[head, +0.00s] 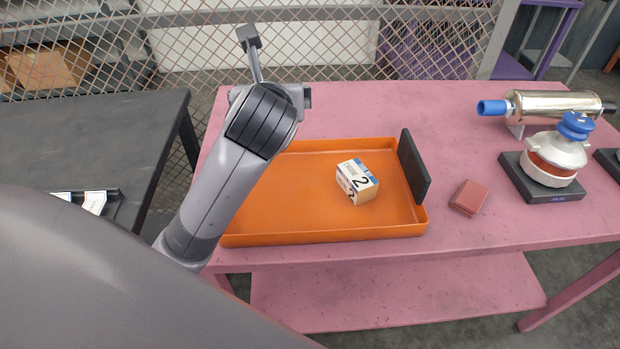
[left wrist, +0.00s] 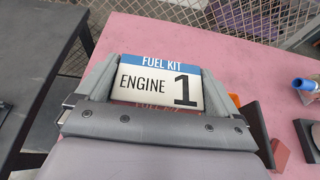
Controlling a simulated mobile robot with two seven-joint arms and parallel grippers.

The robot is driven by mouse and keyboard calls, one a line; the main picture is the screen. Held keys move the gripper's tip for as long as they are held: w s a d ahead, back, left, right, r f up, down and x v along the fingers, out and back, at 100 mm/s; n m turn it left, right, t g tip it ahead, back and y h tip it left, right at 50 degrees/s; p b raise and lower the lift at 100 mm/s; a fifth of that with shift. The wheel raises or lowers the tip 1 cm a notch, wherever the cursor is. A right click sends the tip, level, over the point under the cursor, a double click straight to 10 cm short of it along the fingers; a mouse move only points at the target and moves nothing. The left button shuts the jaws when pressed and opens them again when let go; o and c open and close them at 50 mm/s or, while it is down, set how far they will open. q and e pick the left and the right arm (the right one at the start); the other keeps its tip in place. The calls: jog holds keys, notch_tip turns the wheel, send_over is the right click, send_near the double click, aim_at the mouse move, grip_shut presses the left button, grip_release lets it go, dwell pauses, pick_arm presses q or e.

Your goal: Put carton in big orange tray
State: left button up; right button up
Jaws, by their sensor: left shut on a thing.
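My left gripper (left wrist: 160,82) is shut on a carton (left wrist: 150,83) with a blue band, marked "FUEL KIT ENGINE 1", in the left wrist view. In the head view my left arm reaches over the left part of the big orange tray (head: 330,238), and its wrist is near the tray's back left. The held carton is hidden there. A second carton (head: 357,182), white, blue and tan and marked 2, sits inside the tray toward the right. My right gripper is in neither view.
A dark upright panel (head: 413,167) stands at the tray's right end. A small red block (head: 469,198) lies on the pink table (head: 440,110). A metal cylinder (head: 555,105) and a white-and-red part with a blue cap (head: 556,157) stand farther right. A dark table (head: 80,140) is at left.

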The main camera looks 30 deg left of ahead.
pick_arm(q)
notch_tip(320, 180, down, 15)
jog(key=b, duration=0.2)
jog(key=shift+f+b, duration=0.15)
jog(key=shift+b, duration=0.15)
notch_tip(320, 180, down, 4)
jog(key=shift+s+f+b, duration=0.1)
jog(key=shift+f+b, duration=0.15)
jog(key=shift+b, duration=0.25)
jog(key=shift+r, duration=0.1)
jog(key=o, duration=0.8)
jog(key=shift+s+d+r, duration=0.1)
jog(key=shift+s+d, duration=0.1)
jog(key=p+v, duration=0.1)
jog(key=v, duration=1)
jog(key=shift+s+r, duration=0.1)
jog(key=shift+s, duration=0.1)
